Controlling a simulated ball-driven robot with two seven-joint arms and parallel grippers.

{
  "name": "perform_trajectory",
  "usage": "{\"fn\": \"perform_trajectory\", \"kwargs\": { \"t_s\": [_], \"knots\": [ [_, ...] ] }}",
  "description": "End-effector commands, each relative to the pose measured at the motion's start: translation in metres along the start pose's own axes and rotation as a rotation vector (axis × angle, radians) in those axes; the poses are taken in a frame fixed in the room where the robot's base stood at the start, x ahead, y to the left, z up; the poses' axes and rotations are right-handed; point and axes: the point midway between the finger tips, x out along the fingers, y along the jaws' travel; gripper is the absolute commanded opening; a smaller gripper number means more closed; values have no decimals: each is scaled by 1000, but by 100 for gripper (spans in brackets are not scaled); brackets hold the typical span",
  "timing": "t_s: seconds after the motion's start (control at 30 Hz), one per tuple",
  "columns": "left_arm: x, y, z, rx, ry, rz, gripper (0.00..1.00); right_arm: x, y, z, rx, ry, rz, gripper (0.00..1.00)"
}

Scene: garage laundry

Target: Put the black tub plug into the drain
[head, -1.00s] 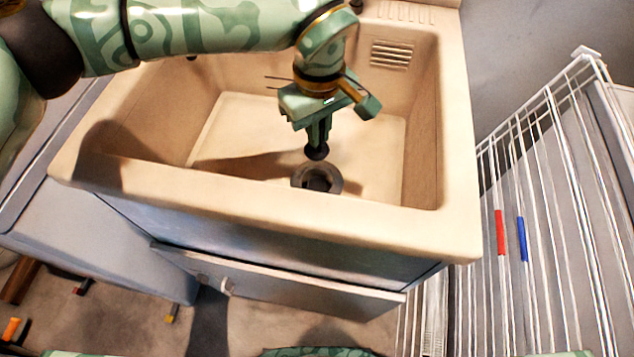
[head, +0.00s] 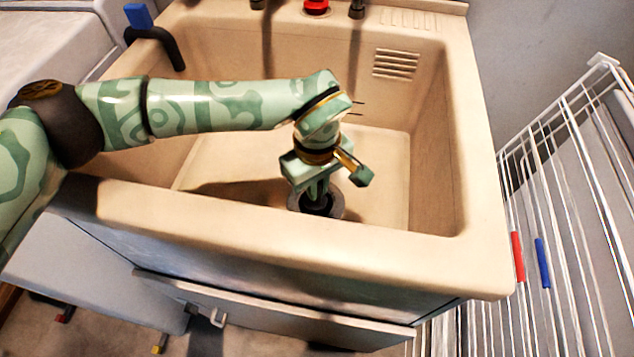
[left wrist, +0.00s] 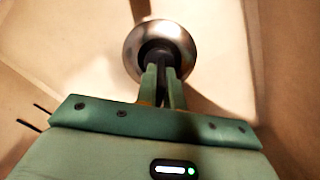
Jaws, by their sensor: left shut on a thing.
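The black tub plug (head: 316,206) is held by my left gripper (head: 318,192) low in the beige sink basin (head: 380,160). The round metal drain (head: 337,208) lies directly under the plug, and the gripper covers part of it in the head view. In the left wrist view, the closed fingers (left wrist: 162,88) grip the plug (left wrist: 158,52), which appears within the ring of the drain (left wrist: 184,42). I cannot tell whether the plug is fully seated or just over the opening. My right gripper is not in view.
A white wire rack (head: 560,200) with red and blue clips stands to the right.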

Motion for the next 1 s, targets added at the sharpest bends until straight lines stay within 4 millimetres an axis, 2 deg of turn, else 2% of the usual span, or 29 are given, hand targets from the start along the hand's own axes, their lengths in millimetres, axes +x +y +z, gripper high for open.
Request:
{"fn": "perform_trajectory", "kwargs": {
  "t_s": [0.2,0.23,0.3,0.63,0.77,1.0],
  "knots": [
    [6,0,0,0,0,-1,0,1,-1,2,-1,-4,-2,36],
    [6,0,0,0,0,0,15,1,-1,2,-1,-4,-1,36],
    [5,0,0,0,0,0,31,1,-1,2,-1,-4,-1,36],
    [1,0,0,0,0,0,31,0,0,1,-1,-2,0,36],
    [-22,0,0,1,5,3,31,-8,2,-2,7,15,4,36],
    [-82,0,0,1,7,4,31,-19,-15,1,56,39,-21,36]
  ]
}}
